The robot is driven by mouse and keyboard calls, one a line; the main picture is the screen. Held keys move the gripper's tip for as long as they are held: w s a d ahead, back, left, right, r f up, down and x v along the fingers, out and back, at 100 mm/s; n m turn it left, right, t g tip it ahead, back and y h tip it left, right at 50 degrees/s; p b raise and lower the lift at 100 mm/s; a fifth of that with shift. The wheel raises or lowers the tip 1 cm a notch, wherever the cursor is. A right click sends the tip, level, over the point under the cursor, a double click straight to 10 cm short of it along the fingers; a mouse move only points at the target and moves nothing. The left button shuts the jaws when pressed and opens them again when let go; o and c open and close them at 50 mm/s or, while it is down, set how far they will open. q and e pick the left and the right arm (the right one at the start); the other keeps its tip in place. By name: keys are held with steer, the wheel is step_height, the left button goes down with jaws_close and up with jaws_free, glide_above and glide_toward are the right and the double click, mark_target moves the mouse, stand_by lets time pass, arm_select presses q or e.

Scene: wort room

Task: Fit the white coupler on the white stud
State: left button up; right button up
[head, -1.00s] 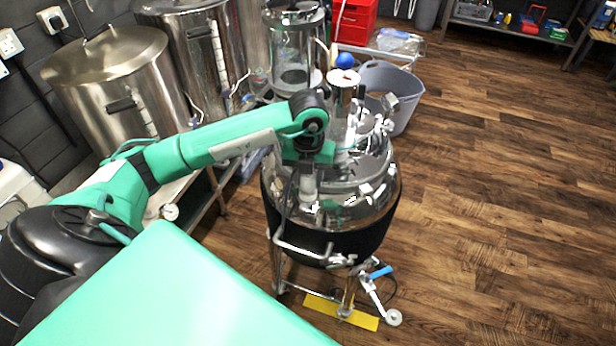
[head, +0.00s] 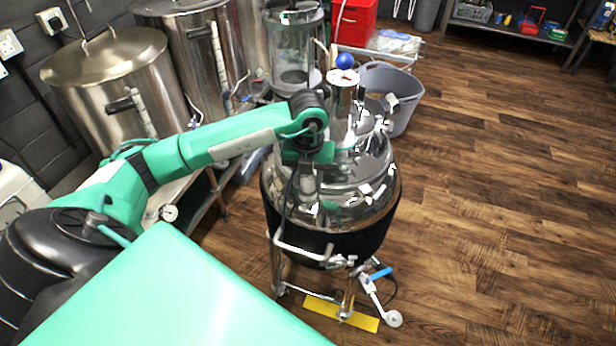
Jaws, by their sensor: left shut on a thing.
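My left arm reaches in from the left, and my left gripper (head: 308,188) points down just above the shiny lid of the steel vessel (head: 350,205). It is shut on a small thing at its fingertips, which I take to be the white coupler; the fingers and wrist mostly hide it. Several small pale fittings and bright reflections lie on the lid, and I cannot tell which is the white stud or whether the held piece touches it. My right gripper is not in view.
A glass cylinder (head: 296,50) stands behind the vessel. A grey tub (head: 400,115) is behind it to the right. Large steel tanks (head: 105,85) line the left wall. A yellow plate (head: 325,308) is at the vessel's foot. The wooden floor at right is clear.

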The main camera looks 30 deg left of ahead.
arm_select(q)
steer(key=shift+f+b, duration=0.55)
steer(key=shift+f, duration=0.05)
steer(key=o, duration=0.7)
steer(key=shift+r, duration=0.15)
